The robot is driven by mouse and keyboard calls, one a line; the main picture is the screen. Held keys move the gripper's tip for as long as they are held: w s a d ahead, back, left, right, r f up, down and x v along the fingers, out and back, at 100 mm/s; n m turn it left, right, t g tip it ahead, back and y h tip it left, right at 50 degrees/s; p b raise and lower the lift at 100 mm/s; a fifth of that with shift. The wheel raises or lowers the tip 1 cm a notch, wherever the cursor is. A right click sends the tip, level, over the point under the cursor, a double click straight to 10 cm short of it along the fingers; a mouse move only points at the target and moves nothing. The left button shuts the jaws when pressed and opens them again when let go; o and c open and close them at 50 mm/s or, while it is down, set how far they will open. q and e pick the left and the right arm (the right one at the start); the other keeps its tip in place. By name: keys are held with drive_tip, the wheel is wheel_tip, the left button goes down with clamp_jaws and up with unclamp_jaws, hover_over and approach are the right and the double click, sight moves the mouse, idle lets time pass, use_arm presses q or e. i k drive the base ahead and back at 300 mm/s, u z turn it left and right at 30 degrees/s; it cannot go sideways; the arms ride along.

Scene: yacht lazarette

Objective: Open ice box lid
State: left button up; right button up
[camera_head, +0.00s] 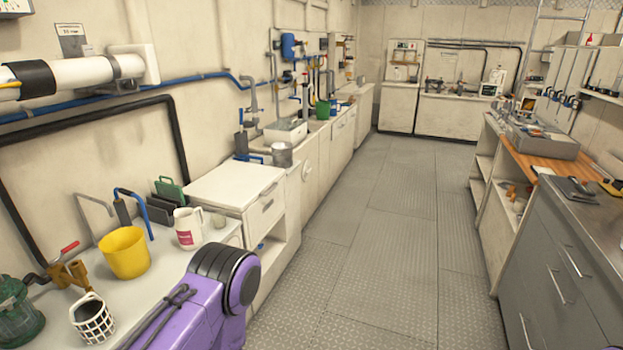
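A white chest-like unit (237,184) with a flat, closed top stands along the left wall. It has a small handle on its front and an open shelf space below. It may be the ice box, but no label settles this. A purple and black part of my own arm fills the bottom left centre, in front of the near counter. Neither of my grippers shows in this view.
The near left counter (60,303) holds a yellow bucket (124,254), a white jug (188,229) and a white basket (92,318). Grey floor (375,235) runs clear down the middle. Grey drawers (560,270) and a wooden-topped bench (530,160) line the right.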

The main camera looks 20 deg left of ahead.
sight(232, 186)
drive_tip(key=u, duration=0.3)
drive_tip(key=i, duration=1.45)
drive_tip(key=u, duration=1.05)
drive_tip(key=i, duration=0.7)
drive_tip(key=u, duration=0.35)
